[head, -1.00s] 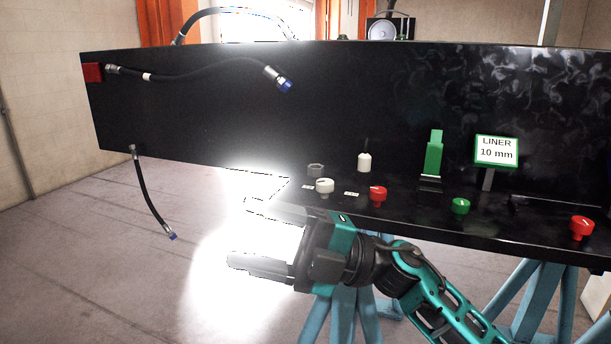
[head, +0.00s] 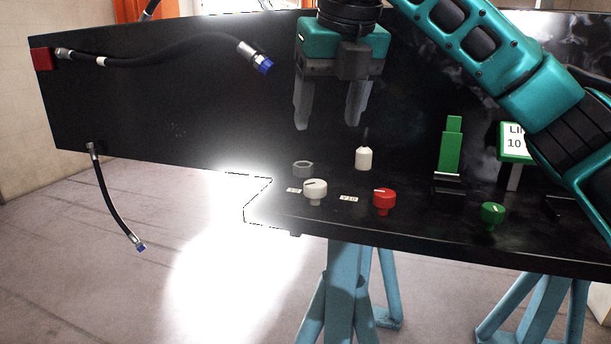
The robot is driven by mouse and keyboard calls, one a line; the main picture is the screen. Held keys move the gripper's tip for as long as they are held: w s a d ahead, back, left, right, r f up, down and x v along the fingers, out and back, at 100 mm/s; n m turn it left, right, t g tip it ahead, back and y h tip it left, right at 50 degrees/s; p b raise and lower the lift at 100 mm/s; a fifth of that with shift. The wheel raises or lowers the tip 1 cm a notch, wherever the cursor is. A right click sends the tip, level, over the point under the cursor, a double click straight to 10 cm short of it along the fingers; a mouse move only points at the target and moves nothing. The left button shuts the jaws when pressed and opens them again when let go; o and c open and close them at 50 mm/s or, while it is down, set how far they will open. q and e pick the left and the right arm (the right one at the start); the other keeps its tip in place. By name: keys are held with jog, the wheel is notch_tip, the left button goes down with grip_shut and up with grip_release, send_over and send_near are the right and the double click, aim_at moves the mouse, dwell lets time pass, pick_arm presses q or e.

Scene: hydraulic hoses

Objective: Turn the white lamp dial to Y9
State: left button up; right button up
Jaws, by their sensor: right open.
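The white dial (head: 315,190) stands near the left end of the black bench, with a dark pointer mark on its top. A small label (head: 293,190) lies to its left and another label (head: 349,198), seeming to read Y10, lies to its right. The lettering on the left label is too small to read. My right gripper (head: 328,122) points down above and behind the dial, with its two fingers apart and nothing between them. It touches no dial. My left gripper is not in view.
A red dial (head: 384,201) and a green dial (head: 492,215) stand to the right. Behind are a grey nut (head: 302,169), a white bottle-like part (head: 364,158), a green block (head: 451,150) and a sign (head: 514,140). Hoses (head: 160,54) hang at the left.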

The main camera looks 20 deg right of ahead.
aim_at(315, 182)
jog(key=b+x, duration=0.2)
jog(key=x, duration=1)
jog(key=shift+w+f, duration=0.1)
jog(key=shift+f, duration=0.2)
jog(key=c, duration=1.1)
